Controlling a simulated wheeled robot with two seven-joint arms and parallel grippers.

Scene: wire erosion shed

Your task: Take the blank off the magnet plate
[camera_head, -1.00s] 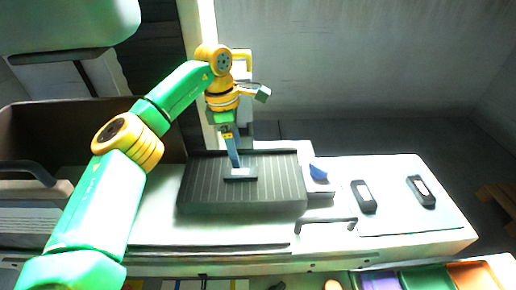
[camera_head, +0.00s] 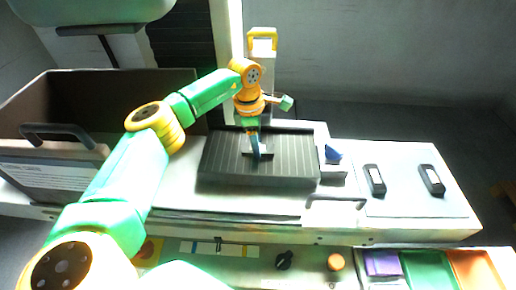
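The magnet plate (camera_head: 222,163) is a dark, ribbed block on the pale bench. The blank (camera_head: 266,149) is a small grey piece near the middle of its top, partly hidden by my gripper. My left gripper (camera_head: 257,153) points down from the yellow wrist, its narrow blue-dark tip at the blank. The tip overlaps the blank, but I cannot tell whether the fingers are open or closed on it. A blue knob (camera_head: 333,152) sits at the plate's right side. My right gripper is out of view.
A large dark open bin (camera_head: 110,85) with a handle stands on the left. Two dark oblong pieces (camera_head: 374,180) (camera_head: 431,180) lie on a pale mat (camera_head: 404,160) at right. A bar handle (camera_head: 336,200) is in front. Coloured trays (camera_head: 428,270) sit low right.

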